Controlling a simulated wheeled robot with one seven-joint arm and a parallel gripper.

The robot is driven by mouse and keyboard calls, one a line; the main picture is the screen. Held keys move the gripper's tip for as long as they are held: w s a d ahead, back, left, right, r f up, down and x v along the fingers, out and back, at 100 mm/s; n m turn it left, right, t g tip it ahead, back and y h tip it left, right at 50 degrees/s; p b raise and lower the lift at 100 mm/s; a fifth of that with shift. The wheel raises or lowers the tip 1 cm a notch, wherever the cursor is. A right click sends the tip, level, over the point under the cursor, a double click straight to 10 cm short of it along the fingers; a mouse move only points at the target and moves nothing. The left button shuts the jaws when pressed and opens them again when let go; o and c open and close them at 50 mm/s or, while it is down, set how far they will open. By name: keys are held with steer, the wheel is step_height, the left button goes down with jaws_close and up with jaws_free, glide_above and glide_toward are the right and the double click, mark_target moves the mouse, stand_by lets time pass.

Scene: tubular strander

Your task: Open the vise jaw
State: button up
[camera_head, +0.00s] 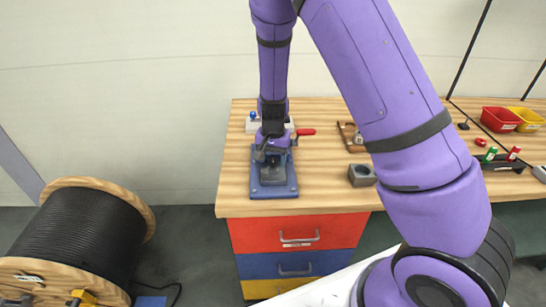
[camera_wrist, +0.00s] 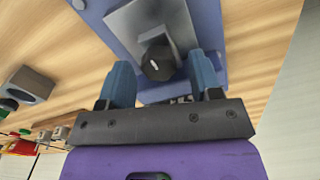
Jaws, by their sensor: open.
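The vise stands on a blue base plate (camera_head: 273,189) near the left end of the wooden bench. My gripper (camera_head: 271,157) points down over it and hides much of it. In the wrist view, the blue plate (camera_wrist: 96,12) carries a grey metal block (camera_wrist: 128,20) with a round black knob (camera_wrist: 157,64) bearing a white mark. My open gripper (camera_wrist: 162,62) has one blue finger on each side of the knob, and both look apart from it. A red handle (camera_head: 305,132) sticks out to the right behind my gripper; I cannot tell what it joins.
A white box with a blue knob (camera_head: 253,117) sits behind the vise. A grey block (camera_head: 362,175) and a wooden holder (camera_head: 350,138) lie to the right. Red (camera_head: 500,119) and yellow bins (camera_head: 526,120) stand farther right. A cable reel (camera_head: 75,240) is on the floor at left.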

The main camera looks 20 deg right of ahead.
jaws_close()
steer(key=shift+s+a, duration=0.25)
steer(key=shift+s, duration=0.5)
steer(key=shift+s+a, duration=0.2)
steer(key=shift+s, duration=0.55)
jaws_free()
step_height(320, 180, up, 11)
steer(key=shift+f, duration=0.15)
